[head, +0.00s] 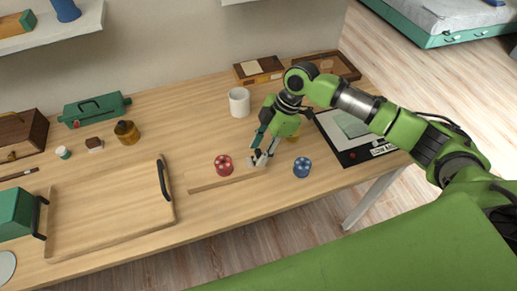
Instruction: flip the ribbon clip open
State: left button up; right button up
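My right gripper (261,153) reaches down to the middle of the desk from the right. Its two fingers look apart, with a gap between them. A small grey-white piece (257,161) shows at the fingertips; I cannot tell whether it is part of the gripper or the ribbon clip. I cannot make out the ribbon clip for sure. A red spool-like round thing (223,165) stands left of the fingertips, and a blue one (302,167) stands to their right. A thin wooden strip (213,183) lies by the red one. My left gripper is not in view.
A white mug (239,102) stands behind the gripper. A wooden tray (95,245) with black handles fills the front left. A green case (95,109), an amber jar (127,133) and a black-edged board (335,138) are also on the desk (200,130).

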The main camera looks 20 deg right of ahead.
jog(key=shift+a+f, duration=0.15)
jog(key=shift+f, duration=0.45)
grip_shut()
jog(key=shift+f+y+b, duration=0.2)
jog(key=shift+y+b, duration=0.25)
jog(key=shift+y, duration=0.05)
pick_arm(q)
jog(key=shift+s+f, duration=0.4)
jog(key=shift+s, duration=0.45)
pick_arm(e)
jog(key=shift+r, duration=0.15)
grip_release()
